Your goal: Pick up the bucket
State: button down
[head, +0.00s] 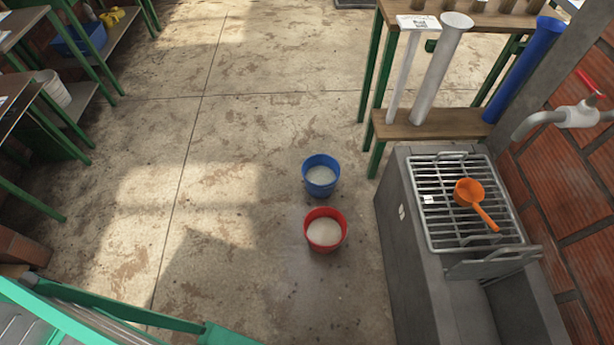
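Two buckets stand upright on the concrete floor near the middle of the head view. The blue bucket (321,189) is the farther one and has pale contents. The red bucket (325,246) stands just nearer and holds beige contents. No handle can be made out clearly on either one. My gripper does not show in this view.
A concrete sink (396,235) with a metal rack (437,212) and an orange scoop (467,192) stands right of the buckets. A green-legged table (373,85) with tubes is behind it. Green-framed benches line the left. A green structure (110,325) crosses the near left. Floor (230,180) left of the buckets is clear.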

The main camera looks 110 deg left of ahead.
aim_at(320, 171)
jog(key=u, duration=3.2)
